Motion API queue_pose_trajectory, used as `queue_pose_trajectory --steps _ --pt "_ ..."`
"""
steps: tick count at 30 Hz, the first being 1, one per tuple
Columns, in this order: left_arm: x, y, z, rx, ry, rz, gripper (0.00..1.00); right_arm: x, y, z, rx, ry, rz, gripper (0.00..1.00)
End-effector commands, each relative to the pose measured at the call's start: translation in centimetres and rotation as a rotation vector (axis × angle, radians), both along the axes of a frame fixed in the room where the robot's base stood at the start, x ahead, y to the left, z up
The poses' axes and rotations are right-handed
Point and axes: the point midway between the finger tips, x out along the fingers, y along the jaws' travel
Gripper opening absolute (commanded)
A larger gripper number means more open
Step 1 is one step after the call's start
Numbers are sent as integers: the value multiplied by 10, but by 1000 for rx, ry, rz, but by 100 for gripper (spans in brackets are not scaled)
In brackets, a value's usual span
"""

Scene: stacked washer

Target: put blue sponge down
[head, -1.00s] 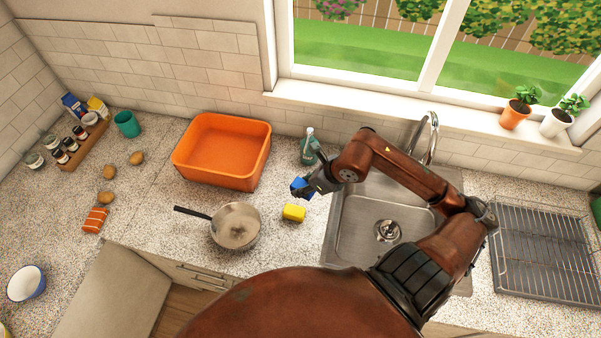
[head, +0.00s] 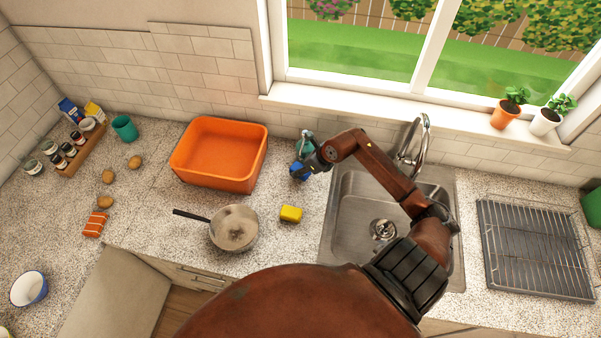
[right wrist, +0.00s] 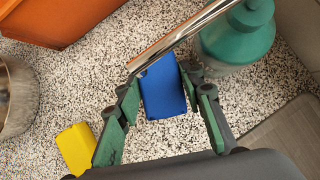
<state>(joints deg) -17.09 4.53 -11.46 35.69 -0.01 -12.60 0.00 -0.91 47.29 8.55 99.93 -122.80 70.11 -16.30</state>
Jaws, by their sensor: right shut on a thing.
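The blue sponge (head: 299,171) is between the fingers of my right gripper (head: 306,167), beside the soap bottle and left of the sink. In the right wrist view the blue sponge (right wrist: 163,87) sits between the green-padded fingers of the right gripper (right wrist: 160,90), which is shut on it. The speckled counter lies below; I cannot tell whether the sponge touches it. A chrome bar, perhaps the bottle's spout, crosses the sponge's upper edge in that view. My left gripper is not in view.
A green soap bottle (head: 305,145) stands right behind the sponge. The sink (head: 384,215) is to the right. Counter between tub and yellow sponge is free.

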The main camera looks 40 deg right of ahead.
Motion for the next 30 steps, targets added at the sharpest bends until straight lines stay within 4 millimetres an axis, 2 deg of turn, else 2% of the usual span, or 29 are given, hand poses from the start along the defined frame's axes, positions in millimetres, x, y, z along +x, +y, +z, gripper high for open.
queue_pose_trajectory --steps 7,17,18,21,30 --pt "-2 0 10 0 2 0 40 1 0 -29 2 1 -2 23" --pt "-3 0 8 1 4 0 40 1 -1 -34 0 1 0 23" --pt "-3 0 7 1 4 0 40 1 -1 -35 0 1 0 36" --pt "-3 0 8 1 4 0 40 1 -1 -34 0 1 0 43" --pt "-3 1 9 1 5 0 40 1 -1 -32 0 1 0 43"
